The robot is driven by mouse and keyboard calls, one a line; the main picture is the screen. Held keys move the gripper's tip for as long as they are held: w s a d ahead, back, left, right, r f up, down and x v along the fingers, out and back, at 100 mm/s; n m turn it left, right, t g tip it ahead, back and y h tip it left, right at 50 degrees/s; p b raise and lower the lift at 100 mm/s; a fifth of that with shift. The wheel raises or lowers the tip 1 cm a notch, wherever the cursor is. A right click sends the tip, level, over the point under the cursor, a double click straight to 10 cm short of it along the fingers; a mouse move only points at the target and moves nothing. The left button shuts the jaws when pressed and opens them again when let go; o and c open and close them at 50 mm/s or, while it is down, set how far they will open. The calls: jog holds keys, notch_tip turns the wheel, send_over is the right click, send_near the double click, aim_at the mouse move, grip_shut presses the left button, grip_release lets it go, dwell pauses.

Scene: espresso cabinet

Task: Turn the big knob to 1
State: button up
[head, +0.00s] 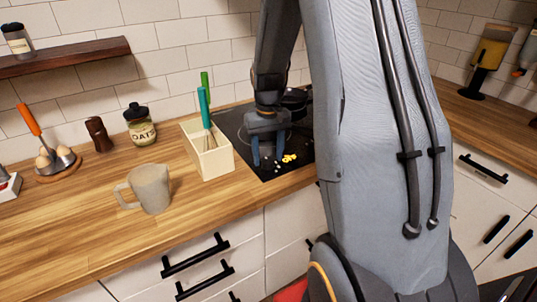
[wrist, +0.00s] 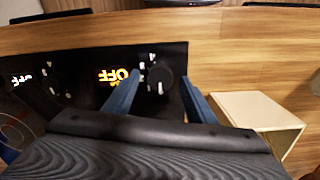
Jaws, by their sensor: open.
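The big knob (wrist: 161,76) is a round dark dial on the black cooktop panel (wrist: 178,52), with pale marks around it. A lit yellow-orange "OFF" readout (wrist: 112,76) is beside it, upside down in the wrist view. My gripper (wrist: 160,84) is open, its two blue fingers on either side of the knob; I cannot tell whether they touch it. A smaller-looking knob (wrist: 50,88) with its own white "OFF" readout (wrist: 20,79) is at the left. In the head view my gripper (head: 267,153) points down over the cooktop (head: 233,122), and the big knob cannot be made out.
A cream utensil box (head: 214,163) with green-handled tools stands close beside my gripper; it also shows in the wrist view (wrist: 262,110). A mug (head: 150,188), an oats jar (head: 141,127) and a pepper mill (head: 98,134) stand further left. The front counter is clear.

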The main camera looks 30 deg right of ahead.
jog(key=shift+f, duration=0.45)
jog(key=shift+c, duration=0.2)
jog(key=c, duration=1)
jog(key=shift+m, duration=0.4)
jog(key=m, duration=0.3)
jog(key=shift+r, duration=0.1)
jog(key=shift+w+m, duration=0.1)
jog(key=shift+m, duration=1.9)
